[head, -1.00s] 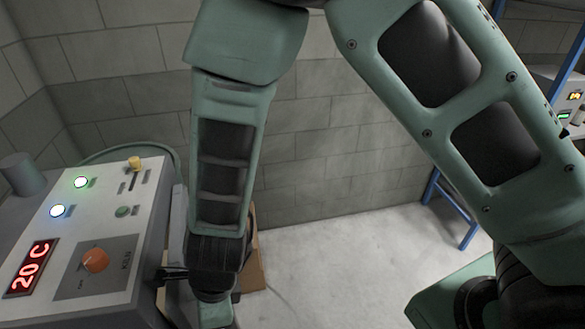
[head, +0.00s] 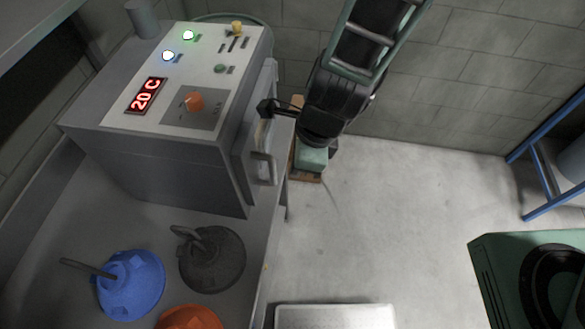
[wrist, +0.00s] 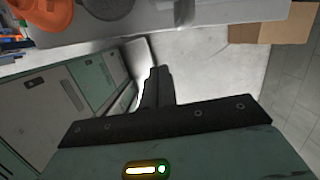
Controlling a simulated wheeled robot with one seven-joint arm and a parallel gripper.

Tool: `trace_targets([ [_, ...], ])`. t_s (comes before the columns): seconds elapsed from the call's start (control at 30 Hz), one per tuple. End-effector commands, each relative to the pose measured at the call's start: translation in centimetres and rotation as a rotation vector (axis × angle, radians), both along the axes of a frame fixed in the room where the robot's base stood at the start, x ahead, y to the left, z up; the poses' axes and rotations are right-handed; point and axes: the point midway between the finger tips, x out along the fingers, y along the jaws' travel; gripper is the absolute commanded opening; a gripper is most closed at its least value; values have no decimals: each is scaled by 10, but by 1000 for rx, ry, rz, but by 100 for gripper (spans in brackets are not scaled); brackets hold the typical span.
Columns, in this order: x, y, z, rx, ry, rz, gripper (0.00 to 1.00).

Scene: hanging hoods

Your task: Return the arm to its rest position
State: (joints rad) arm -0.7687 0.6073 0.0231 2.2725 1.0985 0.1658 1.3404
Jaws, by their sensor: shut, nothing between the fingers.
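My arm comes down from the top of the head view, and my gripper (head: 266,108) points left, close to the right side of the grey control box (head: 170,165). I cannot tell whether it touches the box. In the wrist view my gripper (wrist: 159,70) shows as two dark fingers pressed together with nothing between them, with pale floor beyond.
The control box has a side handle (head: 264,168). Blue (head: 135,285), dark grey (head: 212,260) and orange (head: 190,318) hoods lie on the grey bench. A cardboard box (wrist: 262,22) is near the wall. A blue frame (head: 545,165) stands right.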

Motion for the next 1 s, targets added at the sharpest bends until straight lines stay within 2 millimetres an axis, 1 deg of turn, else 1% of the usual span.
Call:
trace_targets([
  [0.03,-1,-2,12,1,-2,1,0],
  [0.1,-1,-4,23,1,-2,3,0],
  [0.23,-2,-8,36,1,-1,2,0],
  [0.4,-2,-10,42,0,0,0,0],
  [0.67,-3,-11,40,4,-2,27,0],
  [0.77,-11,-12,37,25,-19,172,0],
  [0.83,-20,-16,35,47,-48,362,0],
  [0.87,-26,-19,34,57,-66,466,0],
  [0.9,-33,-23,33,69,-97,615,0],
  [0.97,-45,-33,31,78,-148,856,0],
  [1.0,-53,-41,29,78,-183,1018,0],
])
